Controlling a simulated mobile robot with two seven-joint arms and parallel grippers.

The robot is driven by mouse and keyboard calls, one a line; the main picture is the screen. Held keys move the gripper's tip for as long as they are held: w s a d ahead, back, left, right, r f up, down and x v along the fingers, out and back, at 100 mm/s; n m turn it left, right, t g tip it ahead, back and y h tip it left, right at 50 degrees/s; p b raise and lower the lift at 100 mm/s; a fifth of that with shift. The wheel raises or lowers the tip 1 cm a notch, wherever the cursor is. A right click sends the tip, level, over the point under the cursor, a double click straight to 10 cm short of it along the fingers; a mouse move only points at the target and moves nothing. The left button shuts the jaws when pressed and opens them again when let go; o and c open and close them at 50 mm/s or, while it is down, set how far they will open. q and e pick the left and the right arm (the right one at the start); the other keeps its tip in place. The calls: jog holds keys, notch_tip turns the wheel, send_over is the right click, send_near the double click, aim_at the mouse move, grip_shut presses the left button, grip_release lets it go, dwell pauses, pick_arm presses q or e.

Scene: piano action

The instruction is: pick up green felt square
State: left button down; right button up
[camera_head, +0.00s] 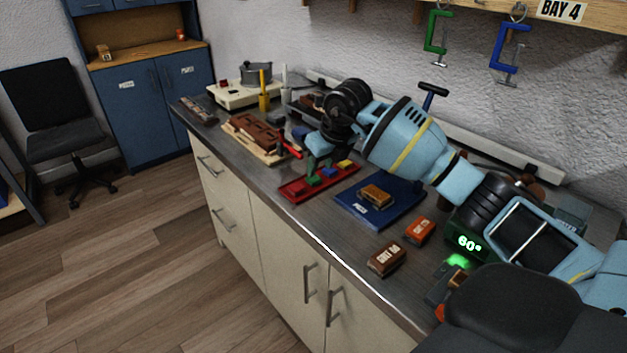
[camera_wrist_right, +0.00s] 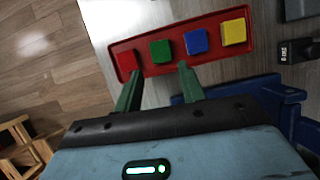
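The green felt square (camera_head: 313,181) lies in a shallow red tray (camera_head: 290,196), between a red square (camera_head: 297,190) and a blue square (camera_head: 329,172); a yellow square (camera_head: 345,164) is at the tray's far end. In the right wrist view the green square (camera_wrist_right: 160,51) lies just ahead of my right gripper (camera_wrist_right: 160,69). Its two green fingers are spread apart with nothing between them, and their tips are by the tray's near edge. In the head view my right gripper (camera_head: 317,152) hangs over the tray. My left gripper is not in view.
A blue mat (camera_head: 402,212) with a tan block (camera_head: 376,195) lies right of the tray. An orange box (camera_head: 420,230) and a brown box (camera_head: 387,259) stand near the bench's front edge. A wooden board (camera_head: 276,156) with brown parts lies to the left.

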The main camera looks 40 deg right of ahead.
aim_at(316, 179)
jog(key=x, duration=0.5)
jog(key=shift+s+d, duration=0.1)
jog(key=shift+d, duration=0.05)
jog(key=c, duration=0.7)
